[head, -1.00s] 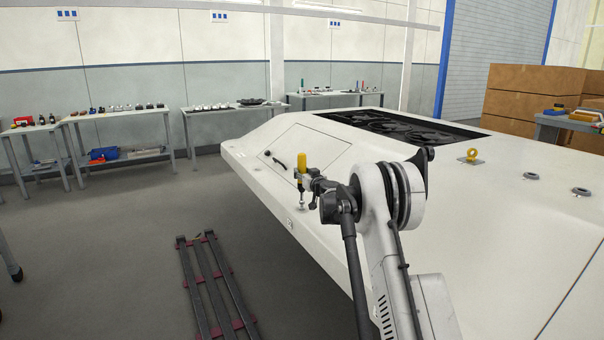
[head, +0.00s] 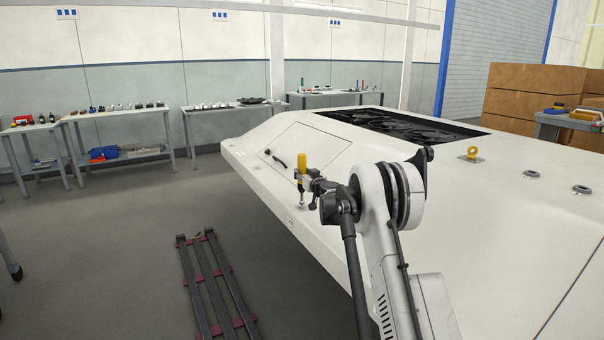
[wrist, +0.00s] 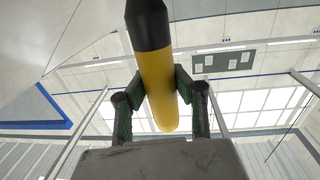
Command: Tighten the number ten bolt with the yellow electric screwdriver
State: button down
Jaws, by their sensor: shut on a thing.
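The yellow electric screwdriver (head: 301,162) stands upright over the left edge area of the big white housing, its tip pointing down. My gripper (head: 312,182) is shut around its body. In the wrist view the yellow body of the screwdriver (wrist: 160,88) sits between the two dark fingers of my gripper (wrist: 163,92), with its black end toward the top of the picture. A small metal bolt-like part (head: 303,203) shows below the screwdriver at the housing's surface. I cannot tell whether the tip touches it, and no number ten can be read.
The white housing (head: 480,220) fills the right side, with a black-handled panel (head: 310,145), a dark open bay (head: 390,125) and a yellow eyebolt (head: 473,153). A dark rail rack (head: 213,290) lies on the floor. Benches with tools (head: 118,114) stand along the back wall.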

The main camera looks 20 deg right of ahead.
aim_at(303, 160)
jog(key=shift+f+b, duration=0.35)
jog(key=shift+f, duration=0.1)
dwell(2.0)
jog(key=shift+r, duration=0.1)
jog(key=shift+r+p, duration=1.35)
jog(key=shift+r, duration=1.6)
jog(key=shift+a, duration=0.1)
